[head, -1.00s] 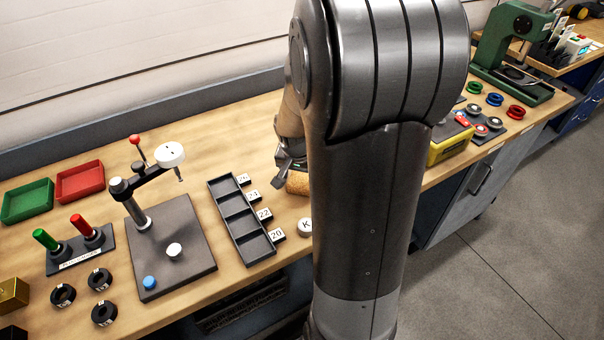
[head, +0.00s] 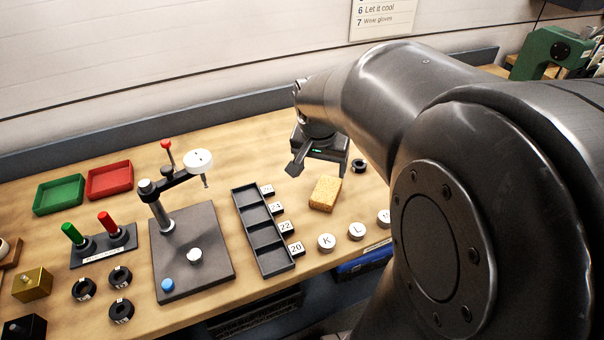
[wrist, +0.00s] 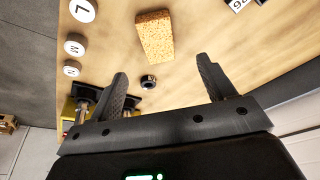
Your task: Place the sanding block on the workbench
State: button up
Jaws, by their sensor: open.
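The sanding block (head: 325,194) is a tan, speckled block lying flat on the wooden workbench (head: 228,157), right of the black slotted tray. In the wrist view the sanding block (wrist: 154,37) lies beyond the fingertips, with nothing touching it. My gripper (head: 297,166) is above the bench, behind the block in the head view. In the wrist view my gripper (wrist: 162,78) has its two fingers wide apart with nothing held between them.
A black slotted tray (head: 252,226) with number tags stands left of the block. White lettered discs, including K (head: 326,242) and L (head: 356,230), lie in front. A small black ring (head: 359,165) lies behind right. A clamp stand (head: 165,205) is further left.

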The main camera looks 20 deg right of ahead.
jog(key=s+a+r+n+t+y, duration=0.1)
jog(key=s+a+r+n, duration=0.1)
jog(key=s+a+n, duration=0.2)
jog(key=s+a+r+n+t+y, duration=0.1)
jog(key=s+a+r+n+t, duration=0.1)
jog(key=s+a, duration=0.5)
jog(key=shift+s+a+r+n, duration=0.4)
jog(key=shift+s+r+n, duration=0.4)
jog(key=shift+s+n, duration=0.25)
